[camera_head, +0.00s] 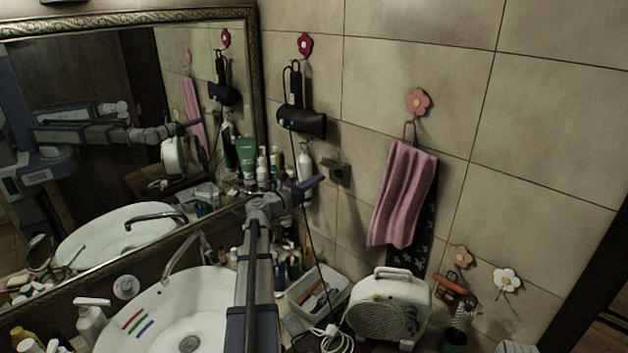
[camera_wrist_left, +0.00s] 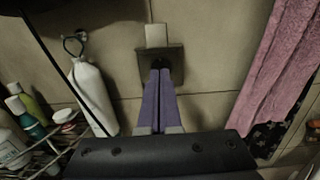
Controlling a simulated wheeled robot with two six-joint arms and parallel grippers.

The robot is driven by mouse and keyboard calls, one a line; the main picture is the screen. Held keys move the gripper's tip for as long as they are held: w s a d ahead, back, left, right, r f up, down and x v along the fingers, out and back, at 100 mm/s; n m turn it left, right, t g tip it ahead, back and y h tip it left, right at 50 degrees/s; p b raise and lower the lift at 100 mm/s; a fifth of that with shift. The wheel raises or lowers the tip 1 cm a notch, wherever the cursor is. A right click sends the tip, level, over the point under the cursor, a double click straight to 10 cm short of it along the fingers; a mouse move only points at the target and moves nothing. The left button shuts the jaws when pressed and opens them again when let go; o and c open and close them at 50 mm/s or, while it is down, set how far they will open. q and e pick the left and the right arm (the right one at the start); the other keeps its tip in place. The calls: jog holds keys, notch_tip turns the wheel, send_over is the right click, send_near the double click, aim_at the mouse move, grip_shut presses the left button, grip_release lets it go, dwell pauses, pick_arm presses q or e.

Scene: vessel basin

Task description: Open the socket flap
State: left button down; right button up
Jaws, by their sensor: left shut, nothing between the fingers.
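The dark wall socket (camera_head: 339,173) is on the tiled wall below the hair dryer. In the left wrist view the socket (camera_wrist_left: 175,53) shows a square dark plate. A pale rectangular piece (camera_wrist_left: 155,35), which looks like the flap, stands up at its top edge. My left gripper (camera_head: 320,179) is at the end of the arm reaching toward the wall. Its purple fingers (camera_wrist_left: 159,72) are shut and empty, with the tips over the dark middle of the socket, below the pale piece. I cannot tell whether they touch. The fingers hide the socket's lower part. My right gripper is out of view.
A hair dryer (camera_head: 303,117) hangs above the socket with its cord hanging down. A white bottle (camera_wrist_left: 93,97) hangs to the left. A pink towel (camera_head: 403,194) hangs to the right. A basin (camera_head: 172,314) and a fan heater (camera_head: 389,307) are below.

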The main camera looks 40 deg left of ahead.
pick_arm(q)
jog(key=s+a+f, duration=0.1)
jog(key=s, duration=0.9)
jog(key=shift+s, duration=0.3)
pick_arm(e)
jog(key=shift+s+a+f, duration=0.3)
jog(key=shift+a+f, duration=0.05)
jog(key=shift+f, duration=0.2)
pick_arm(q)
jog(key=shift+f, duration=0.1)
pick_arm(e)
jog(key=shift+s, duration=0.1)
